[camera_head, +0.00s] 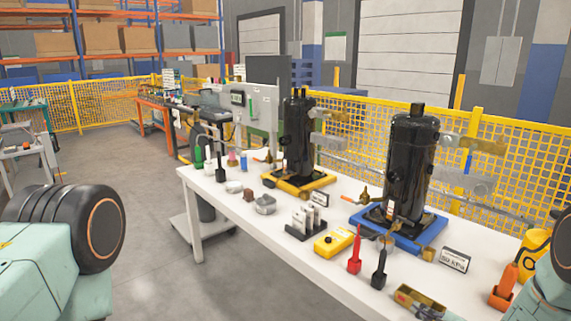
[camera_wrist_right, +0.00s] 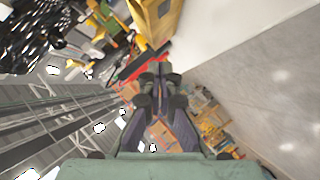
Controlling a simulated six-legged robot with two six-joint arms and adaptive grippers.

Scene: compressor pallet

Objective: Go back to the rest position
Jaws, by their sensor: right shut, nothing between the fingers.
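My right gripper (camera_wrist_right: 157,92) shows in the right wrist view, its two dark fingers together with nothing between them. It is clear of the white workbench (camera_head: 215,190), whose edge runs through the upper right of that view. A teal link and dark joint of my left arm fill the lower left. My left gripper is not in view. Two black compressors stand on the bench, one on a blue base (camera_head: 425,240) and one on a yellow base (camera_head: 320,180).
The bench also holds a yellow box (camera_head: 333,242), a red-handled tool (camera_head: 354,255), a black-handled tool (camera_head: 379,270), a label sign (camera_head: 455,260) and an orange-handled item (camera_head: 505,285). A yellow mesh fence (camera_head: 540,160) runs behind. Open floor (camera_head: 150,180) lies left of the bench.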

